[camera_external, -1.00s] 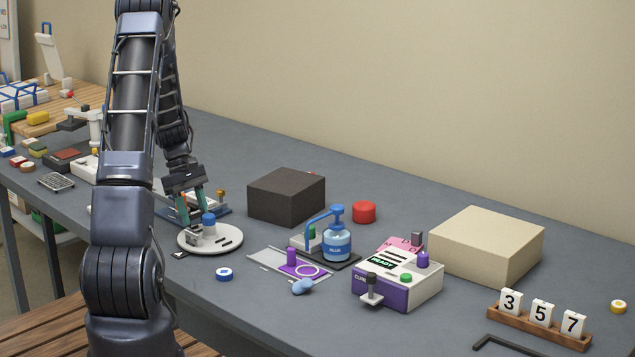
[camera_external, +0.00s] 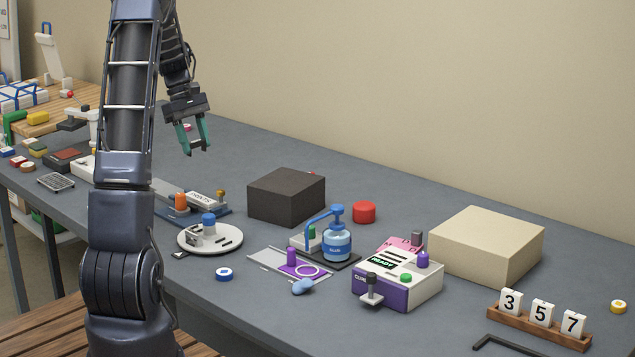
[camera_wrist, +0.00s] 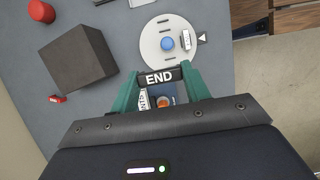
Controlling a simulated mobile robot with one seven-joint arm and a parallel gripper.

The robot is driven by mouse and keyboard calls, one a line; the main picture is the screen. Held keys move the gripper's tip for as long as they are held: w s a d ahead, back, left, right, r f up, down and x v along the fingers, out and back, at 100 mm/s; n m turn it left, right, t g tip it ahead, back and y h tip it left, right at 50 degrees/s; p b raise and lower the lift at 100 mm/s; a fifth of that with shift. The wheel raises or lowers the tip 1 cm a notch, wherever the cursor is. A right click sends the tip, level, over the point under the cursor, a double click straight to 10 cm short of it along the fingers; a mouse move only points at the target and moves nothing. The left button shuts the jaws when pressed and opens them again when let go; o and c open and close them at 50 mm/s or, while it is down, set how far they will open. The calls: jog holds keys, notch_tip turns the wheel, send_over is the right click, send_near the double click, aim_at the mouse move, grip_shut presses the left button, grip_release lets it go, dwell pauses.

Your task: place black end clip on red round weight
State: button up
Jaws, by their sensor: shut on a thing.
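My gripper (camera_external: 197,148) is raised above the far left part of the grey bench. In the wrist view its green fingers are shut on the black end clip (camera_wrist: 158,78), a small black bar with white "END" lettering. The red round weight (camera_external: 363,212) stands on the bench behind the blue pump bottle, well to the right of my gripper. It also shows in the wrist view (camera_wrist: 41,11) at the top left corner.
A tall dark block (camera_external: 286,196) stands between my gripper and the weight. A white round plate (camera_external: 225,243) with a blue knob lies at the bench front. A blue pump bottle (camera_external: 337,246), a purple and white device (camera_external: 398,282) and a beige block (camera_external: 487,244) are nearby.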

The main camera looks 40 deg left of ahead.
jog(key=w+d+r, duration=0.1)
jog(key=w+d, duration=0.3)
jog(key=w, duration=0.6)
jog(key=w+d+r, duration=0.1)
jog(key=w+d, duration=0.3)
jog(key=w, duration=0.5)
send_over(367, 205)
jog(key=a, duration=0.2)
jog(key=f, duration=1.9)
jog(key=shift+d, duration=0.2)
jog(key=o, duration=0.9)
jog(key=shift+f, duration=0.1)
jog(key=shift+o, duration=0.2)
jog(key=v, duration=1.2)
jog(key=shift+r, duration=0.25)
